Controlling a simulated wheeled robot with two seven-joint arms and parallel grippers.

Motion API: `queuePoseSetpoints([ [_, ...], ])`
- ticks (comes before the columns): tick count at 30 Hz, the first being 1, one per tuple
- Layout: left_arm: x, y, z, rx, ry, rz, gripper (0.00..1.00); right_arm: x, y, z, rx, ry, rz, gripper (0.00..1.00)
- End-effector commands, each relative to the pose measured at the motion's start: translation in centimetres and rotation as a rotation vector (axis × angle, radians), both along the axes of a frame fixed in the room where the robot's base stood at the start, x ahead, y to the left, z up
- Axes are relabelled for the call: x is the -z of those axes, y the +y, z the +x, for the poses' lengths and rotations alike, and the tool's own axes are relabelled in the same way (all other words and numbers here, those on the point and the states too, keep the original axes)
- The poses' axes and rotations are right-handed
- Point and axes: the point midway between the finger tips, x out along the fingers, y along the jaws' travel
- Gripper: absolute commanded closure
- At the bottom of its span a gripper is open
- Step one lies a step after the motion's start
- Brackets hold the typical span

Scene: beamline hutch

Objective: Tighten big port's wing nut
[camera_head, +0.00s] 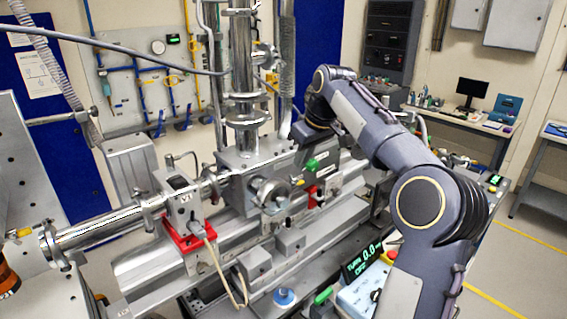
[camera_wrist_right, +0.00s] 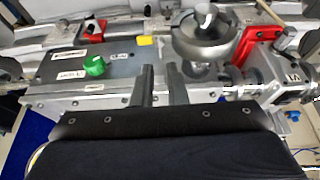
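The big round metal port (camera_head: 270,192) is on the front of the grey chamber block; it also shows in the right wrist view (camera_wrist_right: 203,38). A small yellow piece (camera_head: 298,183) sits just right of it, also in the wrist view (camera_wrist_right: 145,40). I cannot tell whether this is the wing nut. My right gripper (camera_wrist_right: 162,72) is open and empty, its two dark fingers apart, in front of the chamber panel between the green knob (camera_wrist_right: 95,65) and the port. In the head view the right gripper (camera_head: 304,134) is above the block, fingertips unclear. My left gripper is not in view.
A vertical pipe (camera_head: 241,70) rises from the block behind the gripper. A horizontal pipe (camera_head: 100,230) with clamps runs left. A red bracket (camera_wrist_right: 240,50) stands beside the port in the wrist view.

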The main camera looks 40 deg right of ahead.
Motion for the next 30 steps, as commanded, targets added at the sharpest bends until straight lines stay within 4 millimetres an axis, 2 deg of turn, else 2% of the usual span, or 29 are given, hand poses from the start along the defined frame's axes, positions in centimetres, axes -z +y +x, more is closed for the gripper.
queuePoseSetpoints([
  [6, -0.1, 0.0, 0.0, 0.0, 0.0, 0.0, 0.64, 3.5, 0.2, 1.3, -0.001, 0.002, 0.003, 0.87],
  [12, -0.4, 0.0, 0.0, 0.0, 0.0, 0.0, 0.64, 5.4, 0.2, 2.2, 0.001, 0.001, 0.001, 0.87],
  [22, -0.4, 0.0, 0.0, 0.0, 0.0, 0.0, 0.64, 5.8, 0.3, 2.3, 0.001, -0.001, 0.001, 0.87],
  [25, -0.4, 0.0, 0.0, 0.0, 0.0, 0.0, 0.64, 5.8, 0.3, 2.3, 0.001, -0.001, 0.001, 1.0],
  [30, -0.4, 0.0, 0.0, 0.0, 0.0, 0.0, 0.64, 5.8, 0.3, 2.3, 0.001, -0.001, 0.0, 1.0],
])
